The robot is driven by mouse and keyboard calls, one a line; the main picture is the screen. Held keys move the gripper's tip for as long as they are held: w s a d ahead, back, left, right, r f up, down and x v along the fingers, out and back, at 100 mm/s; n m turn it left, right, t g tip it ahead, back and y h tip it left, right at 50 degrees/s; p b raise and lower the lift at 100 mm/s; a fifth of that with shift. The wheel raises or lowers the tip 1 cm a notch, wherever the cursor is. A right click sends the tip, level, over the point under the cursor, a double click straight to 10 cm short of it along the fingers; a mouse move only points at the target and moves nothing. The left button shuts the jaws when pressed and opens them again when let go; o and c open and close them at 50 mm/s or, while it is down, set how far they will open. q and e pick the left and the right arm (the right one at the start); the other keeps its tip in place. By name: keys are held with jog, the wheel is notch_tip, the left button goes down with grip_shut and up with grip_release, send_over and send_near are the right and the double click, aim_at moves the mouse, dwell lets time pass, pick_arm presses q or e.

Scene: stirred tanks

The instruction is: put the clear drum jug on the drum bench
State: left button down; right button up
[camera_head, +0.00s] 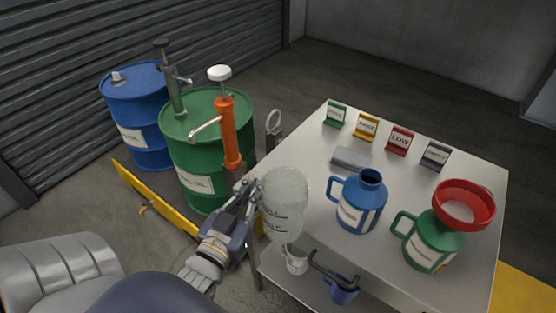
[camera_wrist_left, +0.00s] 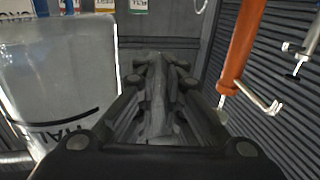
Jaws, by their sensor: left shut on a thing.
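The clear drum jug (camera_head: 284,208) is translucent, with dark markings on its side, and looks upright. In the head view it overlaps the left edge of the drum bench (camera_head: 310,150), a pale table with a lower shelf. I cannot tell whether it touches the bench. My left gripper (camera_head: 252,192) is at the jug's left side, shut on it. In the left wrist view the jug (camera_wrist_left: 55,85) fills the left side, and the left gripper's fingers (camera_wrist_left: 156,95) close on what looks like its handle. My right gripper is not in view.
A blue jug (camera_head: 360,203), a green jug (camera_head: 433,243) with a red funnel (camera_head: 464,203), and several small label signs (camera_head: 400,140) stand on the bench. A green drum (camera_head: 205,150) with an orange pump (camera_head: 228,130) and a blue drum (camera_head: 140,110) stand left.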

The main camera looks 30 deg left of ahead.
pick_arm(q)
jog(key=w+a, duration=0.2)
jog(key=w, duration=0.2)
jog(key=w+a+f, duration=0.1)
jog(key=w+a, duration=0.1)
jog(key=w, duration=0.2)
jog(key=w+a+p, duration=0.1)
jog(key=w, duration=0.3)
jog(key=shift+w+a+f, duration=0.15)
jog(key=shift+w+a, duration=0.15)
jog(key=shift+a, duration=0.1)
jog(key=shift+f, duration=1.75)
jog(key=shift+f, duration=0.1)
jog(key=c, duration=1.7)
grip_release()
jog(key=shift+b, duration=0.3)
jog(key=s+d, duration=0.1)
jog(key=s, duration=1.1)
jog(key=shift+d+b, duration=0.3)
jog(key=shift+d, duration=0.1)
